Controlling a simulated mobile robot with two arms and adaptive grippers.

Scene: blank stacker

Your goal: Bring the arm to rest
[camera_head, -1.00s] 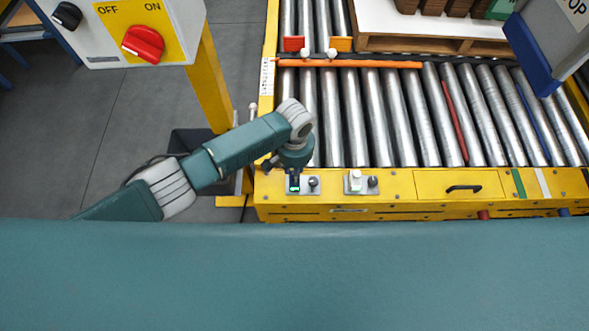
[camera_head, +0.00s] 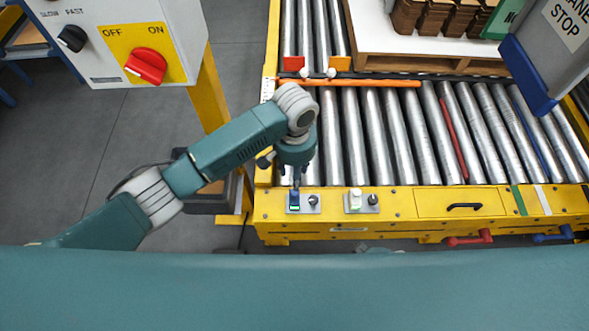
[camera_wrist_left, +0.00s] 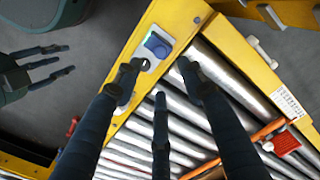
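My left arm comes in from the left in the head view. Its gripper (camera_head: 296,184) points down over a small control plate (camera_head: 314,209) on the yellow conveyor frame. The plate carries a blue button with a green light (camera_head: 294,203) and a dark knob (camera_head: 313,200). In the left wrist view, the left gripper's long dark fingers (camera_wrist_left: 160,100) are spread, with nothing between them. One fingertip overlaps the plate by the knob; contact cannot be told. My right gripper (camera_wrist_left: 55,65) shows at the left of that view, fingers apart and empty. The head view does not show it.
The roller conveyor (camera_head: 400,130) lies beyond the yellow frame, with an orange bar (camera_head: 350,82) across it. A second plate (camera_head: 361,203) has a white switch. An OFF/ON box (camera_head: 110,45) on a yellow post stands left. A grey STOP box (camera_head: 550,55) hangs at right.

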